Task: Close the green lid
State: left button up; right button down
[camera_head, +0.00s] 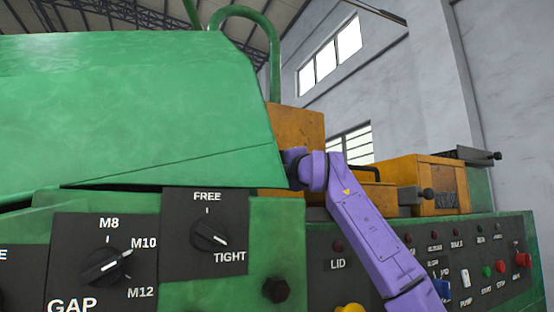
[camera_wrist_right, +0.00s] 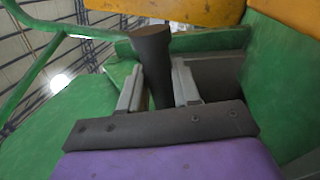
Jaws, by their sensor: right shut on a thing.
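The green lid (camera_head: 130,110) is a big painted cover that fills the left of the head view. Its lower edge sits just above the green machine body (camera_head: 275,235), with a dark gap showing at the far left. My right arm reaches up to the lid's right side, and its gripper is hidden behind the lid in the head view. In the right wrist view my right gripper (camera_wrist_right: 158,88) is shut on a dark cylindrical handle (camera_wrist_right: 151,45), one grey finger on each side. Green panels surround it. My left gripper is not in view.
Below the lid are a FREE/TIGHT knob (camera_head: 208,235) and a GAP knob (camera_head: 103,266). A control panel (camera_head: 470,270) with a LID label and several buttons is at the right. Orange housings (camera_head: 440,185) stand behind my right arm.

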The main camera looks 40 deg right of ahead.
jog(key=shift+w+d+r, duration=0.1)
jog(key=shift+d, duration=0.2)
jog(key=c, duration=0.9)
grip_release()
jog(key=shift+w, duration=0.25)
jog(key=shift+o, duration=0.2)
jog(key=shift+w+f, duration=0.35)
jog(key=shift+w, duration=0.05)
jog(key=shift+s, duration=0.2)
jog(key=b+v, duration=0.4)
jog(key=v, duration=0.6)
jog(key=shift+s, duration=0.2)
